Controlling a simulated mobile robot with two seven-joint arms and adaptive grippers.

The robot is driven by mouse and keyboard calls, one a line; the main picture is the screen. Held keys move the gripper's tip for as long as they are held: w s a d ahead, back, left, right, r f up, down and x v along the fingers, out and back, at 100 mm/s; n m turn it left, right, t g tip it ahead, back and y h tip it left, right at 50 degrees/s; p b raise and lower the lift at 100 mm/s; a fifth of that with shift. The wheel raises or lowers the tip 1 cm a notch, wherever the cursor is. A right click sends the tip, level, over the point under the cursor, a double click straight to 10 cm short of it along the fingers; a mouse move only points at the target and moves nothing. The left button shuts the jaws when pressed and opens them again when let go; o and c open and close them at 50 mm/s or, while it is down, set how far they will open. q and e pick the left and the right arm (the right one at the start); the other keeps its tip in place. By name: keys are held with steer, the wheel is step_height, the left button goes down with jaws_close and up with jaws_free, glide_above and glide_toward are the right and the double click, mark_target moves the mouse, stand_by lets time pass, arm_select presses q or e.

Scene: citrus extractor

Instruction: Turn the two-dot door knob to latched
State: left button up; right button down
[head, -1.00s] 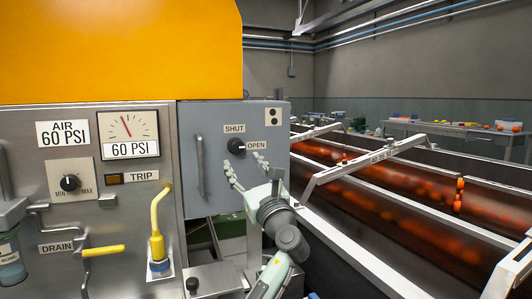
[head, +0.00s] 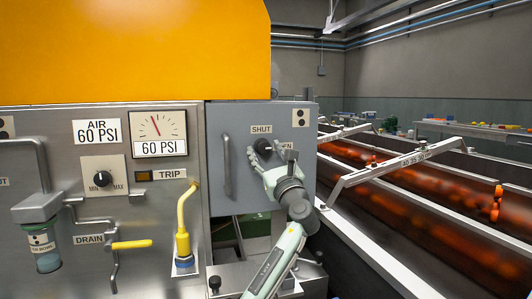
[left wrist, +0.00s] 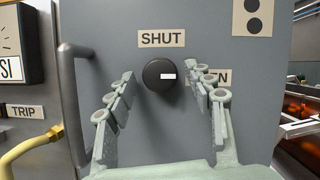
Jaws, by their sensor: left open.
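The grey door (head: 240,118) carries a two-dot sign (head: 300,118) at its upper right. In the head view the knob (head: 262,145) is partly hidden by my left gripper (head: 264,158). My left gripper is open, and in the left wrist view its fingers (left wrist: 163,78) stand on either side of the knob, with gaps showing between them and it. My right gripper is not in view.
A vertical bar handle (head: 227,166) stands on the door, left of the knob. A conveyor of oranges (head: 420,210) runs at right.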

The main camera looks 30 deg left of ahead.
arm_select(q)
steer(key=c, duration=1.2)
steer(key=shift+o, duration=0.2)
